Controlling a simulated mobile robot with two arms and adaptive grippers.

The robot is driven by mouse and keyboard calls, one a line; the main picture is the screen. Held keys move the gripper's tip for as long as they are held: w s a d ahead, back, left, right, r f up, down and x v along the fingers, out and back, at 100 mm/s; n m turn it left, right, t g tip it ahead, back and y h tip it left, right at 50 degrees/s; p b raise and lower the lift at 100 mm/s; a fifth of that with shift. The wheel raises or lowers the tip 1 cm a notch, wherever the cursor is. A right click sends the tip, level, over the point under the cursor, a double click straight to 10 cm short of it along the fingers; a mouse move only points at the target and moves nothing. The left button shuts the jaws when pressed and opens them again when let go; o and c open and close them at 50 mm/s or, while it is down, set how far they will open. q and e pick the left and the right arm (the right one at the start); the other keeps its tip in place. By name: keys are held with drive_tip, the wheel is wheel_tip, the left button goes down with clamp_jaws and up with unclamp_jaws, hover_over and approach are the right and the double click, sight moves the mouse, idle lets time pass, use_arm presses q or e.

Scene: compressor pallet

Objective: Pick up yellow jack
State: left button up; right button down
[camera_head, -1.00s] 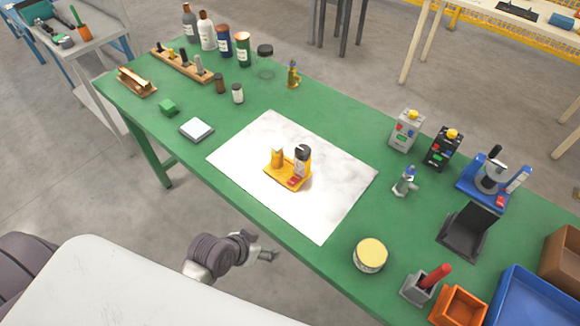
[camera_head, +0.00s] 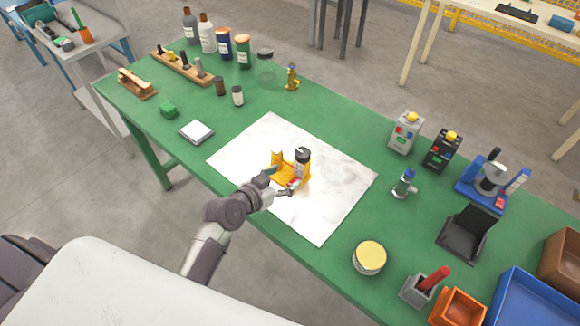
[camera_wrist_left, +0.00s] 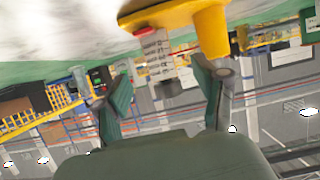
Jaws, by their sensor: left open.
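The yellow jack (camera_head: 280,174) stands upright on a white sheet in the middle of the green table. It has a yellow base and post, a dark-topped grey cylinder and a red-and-white patch. My left gripper (camera_head: 281,182) is open at the jack's near side, its fingers partly covering the base. In the left wrist view the picture is upside down; the yellow jack (camera_wrist_left: 208,30) shows at the top, beyond the two spread fingers of my left gripper (camera_wrist_left: 163,88). Nothing is between the fingertips that I can make out; contact is unclear. My right gripper is not in view.
The white sheet (camera_head: 322,212) around the jack is clear. A yellow-lidded tin (camera_head: 369,257), a small grey-blue fixture (camera_head: 404,184) and two button boxes stand to the right. Bottles stand at the back left.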

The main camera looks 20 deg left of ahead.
sight(298, 169)
use_arm(q)
drive_tip(key=shift+x, duration=0.9)
drive_tip(key=shift+w+d+f, duration=0.1)
drive_tip(key=shift+w+d, duration=0.15)
drive_tip(key=shift+w, duration=0.25)
drive_tip(key=p+x, duration=0.1)
drive_tip(key=x, duration=0.3)
drive_tip(key=shift+w+f, duration=0.1)
clamp_jaws()
